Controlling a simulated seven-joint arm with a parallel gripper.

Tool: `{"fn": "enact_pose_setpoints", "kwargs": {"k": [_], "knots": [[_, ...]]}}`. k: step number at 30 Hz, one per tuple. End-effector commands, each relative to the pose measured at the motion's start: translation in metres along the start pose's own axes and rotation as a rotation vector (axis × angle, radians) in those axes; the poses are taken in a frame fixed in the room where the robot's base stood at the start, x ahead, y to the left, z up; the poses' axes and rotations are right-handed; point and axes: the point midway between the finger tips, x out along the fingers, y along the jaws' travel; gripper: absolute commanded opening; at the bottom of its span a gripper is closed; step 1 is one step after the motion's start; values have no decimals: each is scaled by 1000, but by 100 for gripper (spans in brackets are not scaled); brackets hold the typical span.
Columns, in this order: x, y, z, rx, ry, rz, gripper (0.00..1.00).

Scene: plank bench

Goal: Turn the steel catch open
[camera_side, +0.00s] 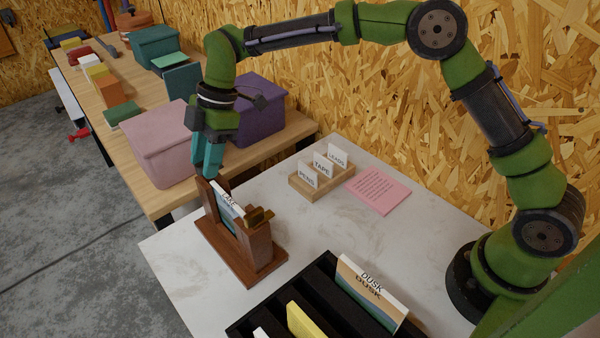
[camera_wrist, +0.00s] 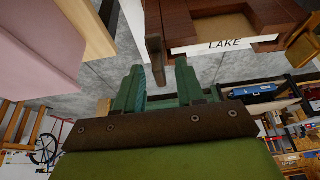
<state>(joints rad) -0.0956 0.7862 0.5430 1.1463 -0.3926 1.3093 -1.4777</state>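A brown wooden holder (camera_side: 245,262) stands on the pale worktop with a card marked LAKE (camera_side: 227,200) upright between its posts; the card also shows in the wrist view (camera_wrist: 225,46). In the wrist view a narrow dull grey-brown bar, seemingly the catch (camera_wrist: 155,52), juts from beside the holder's post. I cannot make it out in the side view. My gripper (camera_side: 208,172) points down at the holder's left post. Its teal fingers (camera_wrist: 161,76) are apart, with the bar's end appearing at the gap between them. I cannot tell if they touch it.
A small wooden rack (camera_side: 322,182) with label cards and a pink note (camera_side: 378,190) lie behind the holder. A black slotted tray (camera_side: 322,290) with a DUSK card (camera_side: 372,290) is in front. Pink (camera_side: 165,150) and purple (camera_side: 258,110) bins stand on the bench behind my gripper.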

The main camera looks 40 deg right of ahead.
Motion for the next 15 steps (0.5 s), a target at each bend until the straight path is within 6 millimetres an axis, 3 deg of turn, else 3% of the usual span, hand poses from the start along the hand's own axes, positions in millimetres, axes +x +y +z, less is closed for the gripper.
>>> {"fn": "enact_pose_setpoints", "kwargs": {"k": [7, 15], "knots": [[-27, 1, 0, 1, 1, 6, 38], [-93, 1, 0, 1, 1, 6, 38]]}}
